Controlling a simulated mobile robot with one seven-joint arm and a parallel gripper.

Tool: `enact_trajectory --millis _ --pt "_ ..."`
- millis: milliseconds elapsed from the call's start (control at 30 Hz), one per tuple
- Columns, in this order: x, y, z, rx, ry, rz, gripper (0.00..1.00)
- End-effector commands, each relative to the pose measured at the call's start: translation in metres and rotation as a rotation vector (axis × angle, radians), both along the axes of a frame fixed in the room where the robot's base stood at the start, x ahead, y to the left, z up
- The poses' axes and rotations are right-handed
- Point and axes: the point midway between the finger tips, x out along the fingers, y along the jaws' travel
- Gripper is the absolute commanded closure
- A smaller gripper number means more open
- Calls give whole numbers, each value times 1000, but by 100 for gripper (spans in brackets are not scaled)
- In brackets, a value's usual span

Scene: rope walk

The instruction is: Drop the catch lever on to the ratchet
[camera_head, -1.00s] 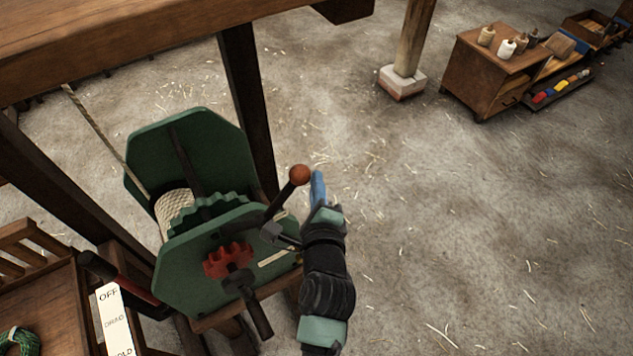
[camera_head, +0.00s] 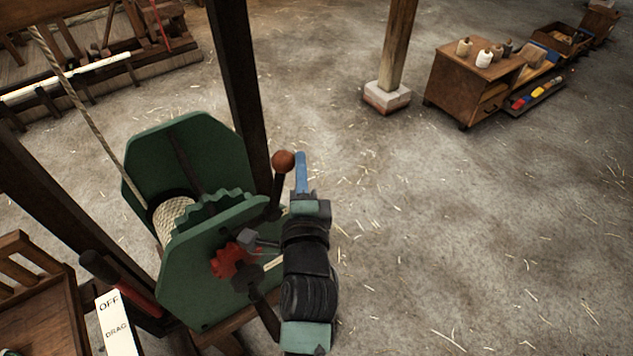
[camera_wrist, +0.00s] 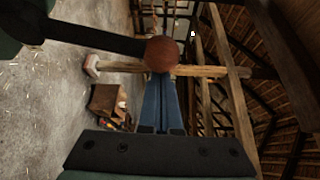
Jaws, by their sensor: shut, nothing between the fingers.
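The catch lever is a dark bar with a brown ball knob (camera_head: 283,161), standing steeply up at the near right edge of the green winch (camera_head: 200,285). The knob also shows in the wrist view (camera_wrist: 161,54), just beyond my fingertips. A green toothed wheel (camera_head: 222,206), which looks like the ratchet, sits beside the rope drum; the lever's lower end is partly hidden. A smaller red gear (camera_head: 228,262) is on the near plate. My gripper (camera_head: 301,158) has its blue fingers shut and empty, on the right side of the knob. I cannot tell whether they touch it.
A crank with a red grip (camera_head: 140,285) and a white OFF/DRAG label (camera_head: 117,325) are left of the winch. A dark post (camera_head: 240,100) rises behind it. The floor (camera_head: 480,230) on the right is clear up to a wooden cabinet (camera_head: 465,85).

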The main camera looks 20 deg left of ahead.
Motion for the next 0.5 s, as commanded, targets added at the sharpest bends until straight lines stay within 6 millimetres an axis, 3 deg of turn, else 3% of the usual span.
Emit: enact_trajectory --millis 500 --pt "-28 22 9 -173 -221 2 100"
